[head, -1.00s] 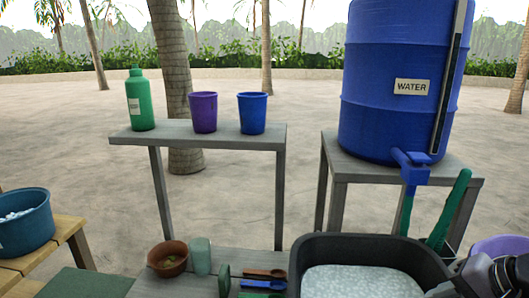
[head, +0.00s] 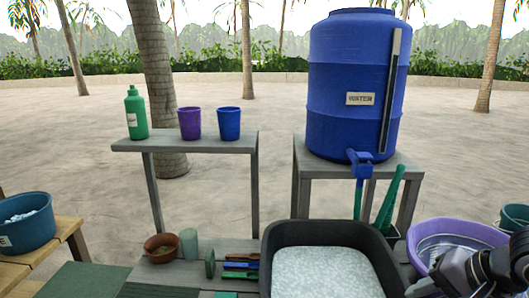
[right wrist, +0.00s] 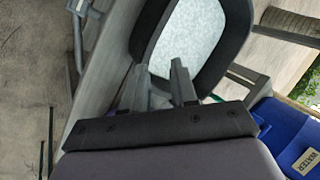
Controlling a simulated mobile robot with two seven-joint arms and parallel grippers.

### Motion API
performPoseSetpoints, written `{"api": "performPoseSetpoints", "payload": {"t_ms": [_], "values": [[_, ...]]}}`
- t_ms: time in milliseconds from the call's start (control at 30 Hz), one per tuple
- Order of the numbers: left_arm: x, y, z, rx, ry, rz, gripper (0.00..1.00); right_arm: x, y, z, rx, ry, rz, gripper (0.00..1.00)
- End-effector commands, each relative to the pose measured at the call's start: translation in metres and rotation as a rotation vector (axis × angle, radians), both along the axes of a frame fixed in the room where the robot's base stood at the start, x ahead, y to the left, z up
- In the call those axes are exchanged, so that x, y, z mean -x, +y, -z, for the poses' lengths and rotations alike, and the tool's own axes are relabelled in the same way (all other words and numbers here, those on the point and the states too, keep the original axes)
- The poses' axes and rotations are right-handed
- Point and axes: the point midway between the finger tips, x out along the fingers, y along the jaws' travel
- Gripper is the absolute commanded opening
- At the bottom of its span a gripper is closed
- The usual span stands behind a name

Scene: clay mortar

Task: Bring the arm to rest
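My right arm and gripper (head: 428,287) come in at the lower right of the head view, beside the right edge of the black tub (head: 268,262). In the right wrist view my right gripper (right wrist: 160,78) has its two fingers apart with nothing held between them. The black tub with pale speckled contents (right wrist: 240,45) lies beyond the fingertips there. My left gripper is in neither view.
A blue water barrel (head: 350,75) stands on a grey stand. A purple basin (head: 424,233) is close by my right arm. A grey shelf (head: 185,143) holds a green bottle and two cups. A bowl (head: 160,248) and tools lie left of the tub.

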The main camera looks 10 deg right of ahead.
Motion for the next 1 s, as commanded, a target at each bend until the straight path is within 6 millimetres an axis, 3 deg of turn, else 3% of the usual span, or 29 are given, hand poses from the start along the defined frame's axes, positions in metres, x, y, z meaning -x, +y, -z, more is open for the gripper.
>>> {"api": "performPoseSetpoints", "payload": {"t_ms": [333,567,767,1000], "values": [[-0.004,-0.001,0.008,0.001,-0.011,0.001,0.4,-0.017,0.037,0.07,0.031,-0.206,-0.292,0.28],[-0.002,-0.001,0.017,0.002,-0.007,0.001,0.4,-0.018,0.064,0.125,0.115,-0.394,-0.458,0.28],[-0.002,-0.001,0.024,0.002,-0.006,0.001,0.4,-0.008,0.084,0.174,0.237,-0.53,-0.551,0.28],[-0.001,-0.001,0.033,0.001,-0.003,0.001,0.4,0.018,0.107,0.231,0.435,-0.625,-0.635,0.28]]}}
